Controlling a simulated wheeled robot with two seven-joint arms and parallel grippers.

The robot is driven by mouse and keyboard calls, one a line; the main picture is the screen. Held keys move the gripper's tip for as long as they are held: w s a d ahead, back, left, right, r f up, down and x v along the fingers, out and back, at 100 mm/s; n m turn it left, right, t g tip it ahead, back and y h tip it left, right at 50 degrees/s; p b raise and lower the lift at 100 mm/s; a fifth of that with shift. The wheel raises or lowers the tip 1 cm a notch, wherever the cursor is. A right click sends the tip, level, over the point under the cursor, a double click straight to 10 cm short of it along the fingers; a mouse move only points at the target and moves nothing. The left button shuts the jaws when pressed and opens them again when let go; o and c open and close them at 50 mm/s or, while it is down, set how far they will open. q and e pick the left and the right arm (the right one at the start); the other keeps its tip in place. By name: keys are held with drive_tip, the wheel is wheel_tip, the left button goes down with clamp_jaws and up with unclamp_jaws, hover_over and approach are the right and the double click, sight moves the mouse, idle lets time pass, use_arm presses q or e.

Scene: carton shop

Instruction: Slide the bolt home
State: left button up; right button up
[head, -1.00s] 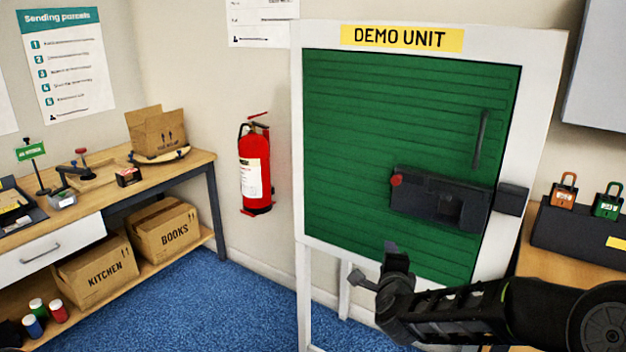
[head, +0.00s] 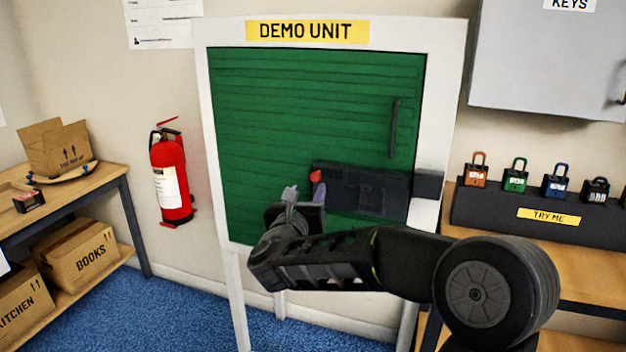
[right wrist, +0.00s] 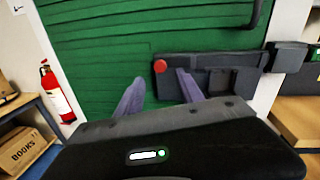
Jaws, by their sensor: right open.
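The green door (head: 300,110) of the demo unit carries a black bolt assembly (head: 375,190) with a red knob (head: 316,175) at its left end. A black keeper block (head: 428,184) sits on the white frame just right of the bolt. My right gripper (head: 304,194) is open and empty, in front of the door just below and left of the knob. In the right wrist view, its two fingers (right wrist: 160,80) point at the door, and the red knob (right wrist: 160,66) shows between and just beyond the tips. The bolt's inner part is partly hidden or too dark to read. My left gripper is out of view.
A black door handle (head: 394,128) stands above the bolt. A red fire extinguisher (head: 170,178) hangs left of the unit. A bench with cartons (head: 85,252) is at the left. A rack of padlocks (head: 540,215) stands on a table at the right.

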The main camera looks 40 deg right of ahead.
sight(315, 178)
drive_tip(key=p+x, duration=0.1)
drive_tip(key=x, duration=0.6)
drive_tip(key=shift+w+d+p, duration=0.1)
drive_tip(key=shift+d+p, duration=0.1)
drive_tip(key=shift+p, duration=0.2)
drive_tip(key=shift+c, duration=0.6)
clamp_jaws()
idle(0.4)
